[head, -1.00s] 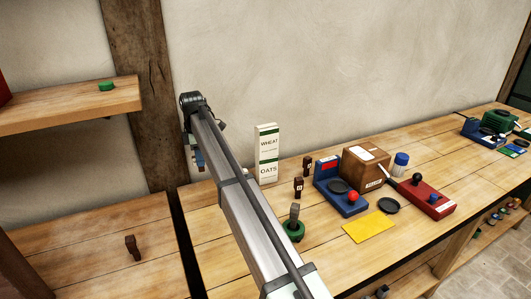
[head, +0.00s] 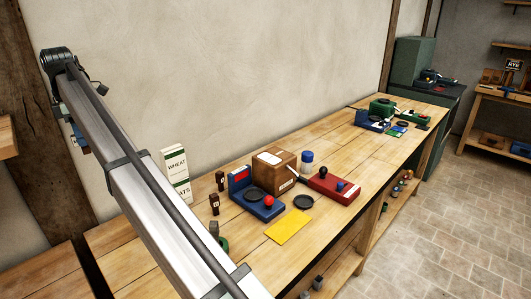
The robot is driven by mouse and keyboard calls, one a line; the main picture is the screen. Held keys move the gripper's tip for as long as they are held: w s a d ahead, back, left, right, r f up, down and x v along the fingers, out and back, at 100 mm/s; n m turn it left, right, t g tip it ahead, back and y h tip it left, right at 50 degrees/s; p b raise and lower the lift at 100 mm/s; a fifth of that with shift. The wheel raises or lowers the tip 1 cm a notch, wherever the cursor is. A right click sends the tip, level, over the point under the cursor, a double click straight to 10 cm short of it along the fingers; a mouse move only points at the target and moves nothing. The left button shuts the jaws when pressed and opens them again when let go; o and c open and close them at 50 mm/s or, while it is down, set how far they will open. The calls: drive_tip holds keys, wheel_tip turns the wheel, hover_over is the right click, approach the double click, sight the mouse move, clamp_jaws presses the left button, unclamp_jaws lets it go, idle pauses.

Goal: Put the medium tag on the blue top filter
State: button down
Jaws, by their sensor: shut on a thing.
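My gripper (head: 78,135) is at the far end of my raised arm at the left, pointing down and mostly hidden behind the arm. A small bluish and reddish-brown bit shows there, too small to name; I cannot tell whether it is the medium tag. I cannot single out the blue top filter for sure. A blue device with a red knob (head: 257,200) stands left of the box.
Blue and green devices (head: 382,107) stand farther along. The bench's middle stretch is clear.

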drive_tip(key=w+d+m, duration=0.4)
drive_tip(key=w+d, duration=1.1)
drive_tip(key=m, duration=1.2)
hover_over(308, 153)
wheel_tip(308, 153, down, 10)
wheel_tip(308, 153, down, 11)
drive_tip(key=shift+w+r, duration=0.1)
drive_tip(key=shift+w, duration=0.05)
drive_tip(key=shift+f, duration=0.2)
drive_tip(key=c, duration=0.9)
unclamp_jaws()
